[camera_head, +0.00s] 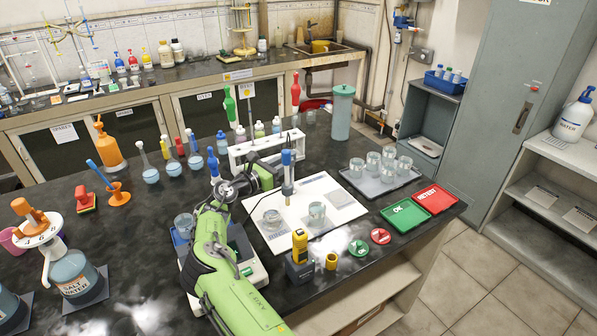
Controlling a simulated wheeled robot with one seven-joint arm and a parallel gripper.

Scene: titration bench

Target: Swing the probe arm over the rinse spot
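A probe (287,168) with a blue top, a grey body and a pale yellowish tip stands upright over a white board (337,192). Its supporting arm is hard to make out and seems partly hidden by my green arm. My gripper (268,174) is dark and lies just left of the probe. Its fingers are too small and hidden to read, and contact with the probe is unclear.
A white rack (250,150) with bottles stands behind my gripper. A grey tray (375,184) of glasses is right of the board. Green (404,215) and red (434,199) pads lie near the right edge. A yellow device (300,245) stands in front.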

